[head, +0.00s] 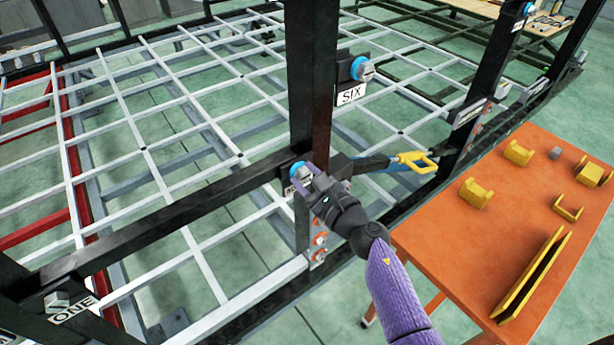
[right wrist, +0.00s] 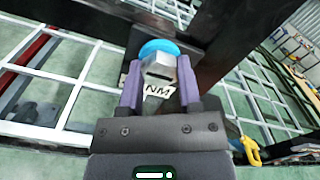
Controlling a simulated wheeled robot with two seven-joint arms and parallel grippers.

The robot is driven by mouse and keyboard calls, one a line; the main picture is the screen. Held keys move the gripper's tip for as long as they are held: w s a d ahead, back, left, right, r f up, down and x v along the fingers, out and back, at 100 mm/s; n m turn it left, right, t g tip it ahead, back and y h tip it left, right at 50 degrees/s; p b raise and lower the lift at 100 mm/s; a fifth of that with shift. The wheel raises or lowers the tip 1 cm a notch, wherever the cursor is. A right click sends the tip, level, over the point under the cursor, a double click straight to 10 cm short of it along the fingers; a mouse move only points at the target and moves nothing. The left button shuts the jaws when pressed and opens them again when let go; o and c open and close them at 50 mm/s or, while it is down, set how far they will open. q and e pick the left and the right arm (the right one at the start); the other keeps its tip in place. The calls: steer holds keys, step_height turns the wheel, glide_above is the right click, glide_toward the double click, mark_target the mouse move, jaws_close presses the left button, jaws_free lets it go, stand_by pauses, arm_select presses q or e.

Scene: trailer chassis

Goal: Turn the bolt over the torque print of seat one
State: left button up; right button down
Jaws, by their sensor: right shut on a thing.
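My right gripper (head: 305,180) is at the black post in the middle of the head view. Its purple fingers are shut on a grey bolt head (right wrist: 160,70) with a blue ring (right wrist: 158,48) behind it. A white print (right wrist: 158,91) reading "NM" shows just below the bolt, its other part hidden. The bolt's blue ring also shows in the head view (head: 294,167), partly covered by the gripper. A grey bolt (head: 57,301) sits beside the "ONE" print (head: 75,309) at lower left, apart from the gripper. My left gripper is not in view.
A blue-ringed bolt (head: 363,69) sits above the "SIX" print (head: 351,95) higher on the post. An orange table (head: 450,240) with several yellow parts stands at right. A yellow-handled tool (head: 412,160) lies behind the gripper. White grid bars fill the chassis.

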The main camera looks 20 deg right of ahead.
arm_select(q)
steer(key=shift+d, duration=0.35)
arm_select(e)
steer(key=shift+m, duration=0.4)
